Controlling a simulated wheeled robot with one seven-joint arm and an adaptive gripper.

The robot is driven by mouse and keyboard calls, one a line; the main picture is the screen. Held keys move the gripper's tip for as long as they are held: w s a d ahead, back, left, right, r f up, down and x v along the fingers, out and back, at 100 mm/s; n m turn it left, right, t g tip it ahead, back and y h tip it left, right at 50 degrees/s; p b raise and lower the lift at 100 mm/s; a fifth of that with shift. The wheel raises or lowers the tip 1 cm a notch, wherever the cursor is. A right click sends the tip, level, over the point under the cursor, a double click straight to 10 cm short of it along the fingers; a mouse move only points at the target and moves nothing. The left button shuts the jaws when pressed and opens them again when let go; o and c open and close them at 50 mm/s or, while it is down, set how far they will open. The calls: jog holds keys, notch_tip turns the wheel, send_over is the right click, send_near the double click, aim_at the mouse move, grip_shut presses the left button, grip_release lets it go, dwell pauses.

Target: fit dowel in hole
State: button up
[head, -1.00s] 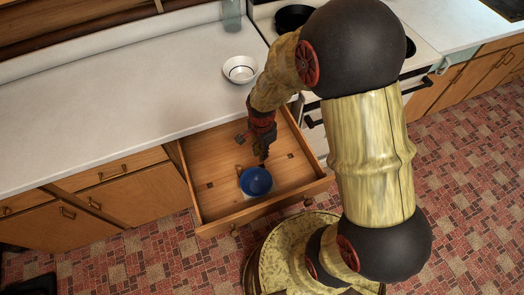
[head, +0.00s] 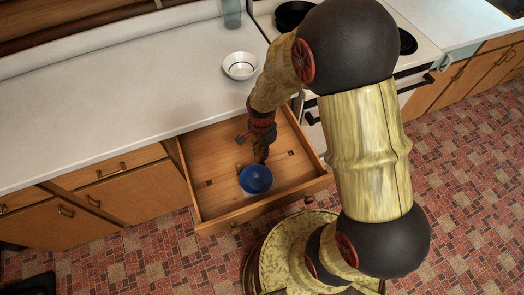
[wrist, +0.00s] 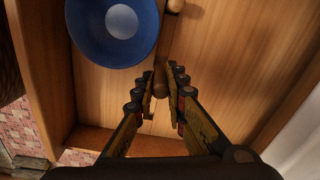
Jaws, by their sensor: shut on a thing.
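My gripper (wrist: 162,82) is shut on a brown wooden dowel (wrist: 160,78), which sits between the two fingers in the wrist view. In the head view my gripper (head: 262,158) reaches down into an open wooden drawer (head: 203,150), just behind a blue bowl. The dowel is too small and covered to make out clearly there. Small dark square marks (head: 209,183) (head: 291,153) show on the drawer floor; they look like holes. I cannot tell whether the dowel's lower end touches or enters one.
The blue bowl (head: 255,179) stands in the drawer near its front; it also shows in the wrist view (wrist: 112,25), close to the fingers. A white bowl (head: 240,66) stands on the counter (head: 130,85). The drawer's left and right parts are clear.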

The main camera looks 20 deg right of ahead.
jog(key=shift+f+b, duration=1.35)
jog(key=shift+f, duration=0.95)
jog(key=o, duration=0.9)
notch_tip(320, 180, up, 12)
jog(key=shift+r, duration=0.1)
dwell(0.3)
